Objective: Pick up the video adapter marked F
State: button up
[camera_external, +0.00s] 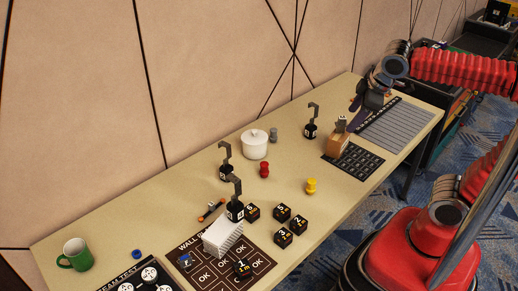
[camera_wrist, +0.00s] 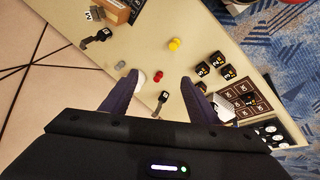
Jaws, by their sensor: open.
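Three black adapters with grey hooked stalks and small white labels stand on the table: one at the far side (camera_external: 310,130), one in the middle (camera_external: 225,173) and one nearer (camera_external: 236,211). I cannot read their letters, so I cannot tell which is marked F. The wrist view shows one adapter at upper left (camera_wrist: 103,35) and one between my fingers' lower parts (camera_wrist: 162,98); a third is not clearly visible there. My gripper (camera_external: 366,108) is open and empty, above the table's far right end; its dark fingers (camera_wrist: 160,77) also show in the wrist view.
A white lidded pot (camera_external: 254,145), a red piece (camera_external: 264,170), a yellow piece (camera_external: 311,186) and a grey piece (camera_external: 273,135) stand mid-table. Several numbered black cubes (camera_external: 283,212) and a white ribbed block (camera_external: 222,238) are nearer. A wooden box (camera_external: 338,144) stands right; a green mug (camera_external: 76,254) left.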

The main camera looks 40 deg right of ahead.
jog(key=w+a+r+n+t+h, duration=0.1)
jog(key=w+a+n, duration=0.4)
jog(key=a, duration=0.4)
jog(key=w+a+n+t+h, duration=0.1)
jog(key=w+a+n, duration=0.4)
jog(key=a, duration=0.5)
jog(key=w+a+r+n+t+h, duration=0.1)
jog(key=w+a+n, duration=0.45)
jog(key=a, duration=0.35)
jog(key=s+a+f+n+t, duration=0.2)
jog(key=s+a+n, duration=0.15)
jog(key=a, duration=0.65)
jog(key=s+a+f+n+t+y, duration=0.1)
jog(key=s+a+f+n+t, duration=0.2)
jog(key=a, duration=0.8)
jog(key=s+a+f+n+t, duration=0.1)
jog(key=s+a+n, duration=0.3)
jog(key=a, duration=0.6)
jog(key=n, duration=0.1)
send_near(186, 264)
jog(key=shift+s+a+r+g, duration=0.15)
jog(key=shift+s+r+g, duration=0.15)
jog(key=shift+s+r, duration=0.55)
jog(key=shift+s+f, duration=0.1)
jog(key=shift+f, duration=0.05)
jog(key=x, duration=0.8)
jog(key=shift+w+f, duration=0.1)
jog(key=shift+w, duration=0.2)
